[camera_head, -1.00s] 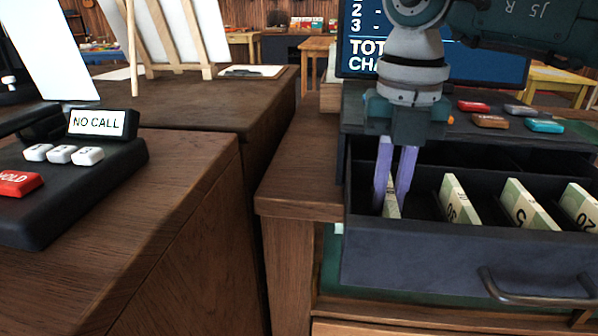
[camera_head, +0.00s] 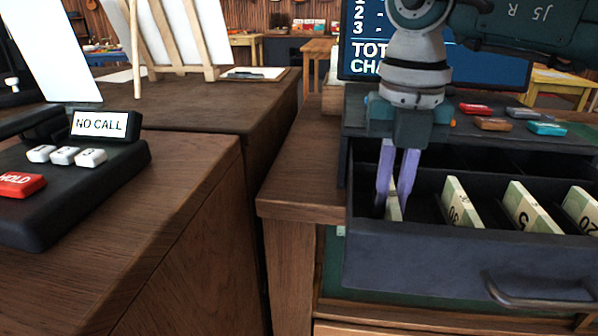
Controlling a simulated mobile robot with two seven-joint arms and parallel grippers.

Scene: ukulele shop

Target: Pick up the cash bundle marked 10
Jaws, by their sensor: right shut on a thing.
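Several pale cash bundles stand in compartments of the open dark cash drawer (camera_head: 400,262) at the right. My right gripper (camera_head: 394,200) reaches down into the leftmost compartment, its two purple fingers shut on the leftmost bundle (camera_head: 395,211). The fingers hide most of that bundle, and its marking cannot be read. It still sits low in the drawer. To its right stand a bundle that seems marked 50 (camera_head: 459,203), one marked 5 (camera_head: 532,207) and one marked 20 (camera_head: 582,210). My left gripper is not in view.
The drawer's front wall and handle (camera_head: 540,300) are close in front. A register screen (camera_head: 475,60) stands behind my right arm. Coloured keys (camera_head: 492,124) lie on top of the register. A phone-like console (camera_head: 75,185) sits on the wooden counter at left.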

